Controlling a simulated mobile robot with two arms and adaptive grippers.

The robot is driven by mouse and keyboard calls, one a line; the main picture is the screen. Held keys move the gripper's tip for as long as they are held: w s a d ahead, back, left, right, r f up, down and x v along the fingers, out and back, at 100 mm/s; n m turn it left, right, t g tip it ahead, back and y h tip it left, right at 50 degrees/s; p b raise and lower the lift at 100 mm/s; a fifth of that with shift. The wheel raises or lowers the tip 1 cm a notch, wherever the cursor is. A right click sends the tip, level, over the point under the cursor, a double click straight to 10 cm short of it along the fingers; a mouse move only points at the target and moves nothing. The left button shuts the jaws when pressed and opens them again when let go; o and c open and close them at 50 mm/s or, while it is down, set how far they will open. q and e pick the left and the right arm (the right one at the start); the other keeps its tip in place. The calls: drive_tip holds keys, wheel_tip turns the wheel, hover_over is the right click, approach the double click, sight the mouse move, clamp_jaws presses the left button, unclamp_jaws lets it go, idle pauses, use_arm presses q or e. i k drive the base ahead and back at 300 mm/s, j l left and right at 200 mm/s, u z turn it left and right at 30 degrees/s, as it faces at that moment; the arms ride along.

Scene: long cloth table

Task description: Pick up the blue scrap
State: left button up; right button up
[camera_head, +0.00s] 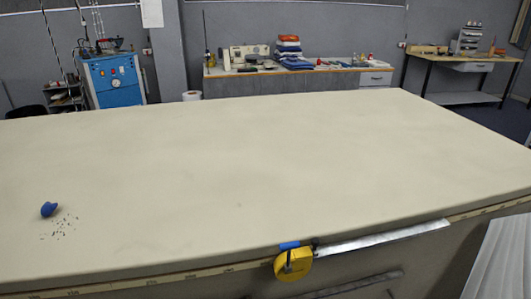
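A small, crumpled-looking blue piece (48,209), which looks like the blue scrap, lies on the cloth table (270,150) near its left front. Small dark specks (62,226) are scattered on the cloth beside it, to the lower right. Another small blue patch (289,245) shows at the table's front edge, just above a yellow tape measure; I cannot tell if it is separate. Neither of my grippers is in view.
The yellow tape measure (293,264) is at the front edge, with a metal strip (380,237) running right from it. White pleated material (505,258) is at the lower right. Most of the tabletop is clear. A blue machine (113,80) and workbenches stand behind.

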sight(48, 208)
drive_tip(key=k+u, duration=0.1)
drive_tip(key=u, duration=1.45)
drive_tip(key=z, duration=0.45)
